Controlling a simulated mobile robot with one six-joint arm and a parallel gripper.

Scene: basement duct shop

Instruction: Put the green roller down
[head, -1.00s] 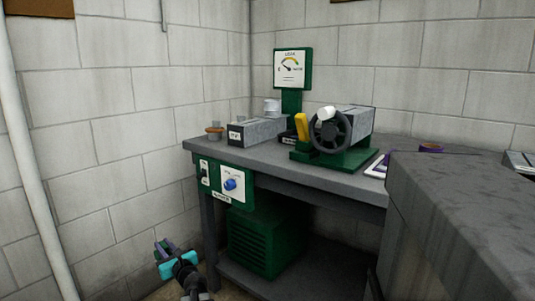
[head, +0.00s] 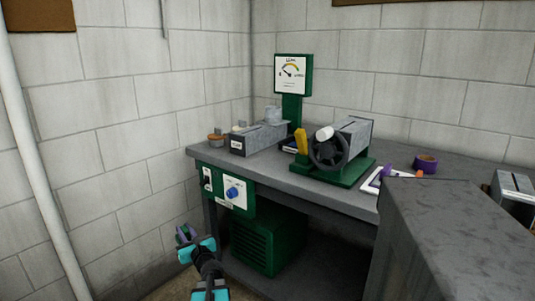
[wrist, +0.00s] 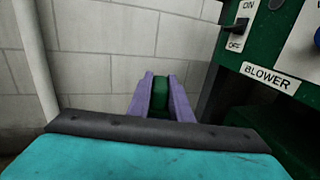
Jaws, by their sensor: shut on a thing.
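My gripper (head: 184,236) is at the lower left in the head view, low in front of the bench's left end. In the wrist view its two purple fingers (wrist: 160,98) are shut on the green roller (wrist: 161,98), a small dark green piece between them. The roller is held in the air, apart from the bench. Only part of it shows, as the fingers cover its sides. The grey workbench (head: 285,182) stands to the right of the gripper, with its top higher than the gripper.
The green blower panel (head: 228,190) with switch and blue knob hangs on the bench front, close right of my gripper. A fan unit (head: 340,150), a grey duct (head: 258,138) and purple tape (head: 426,164) are on top. A grey cabinet (head: 450,225) stands at right.

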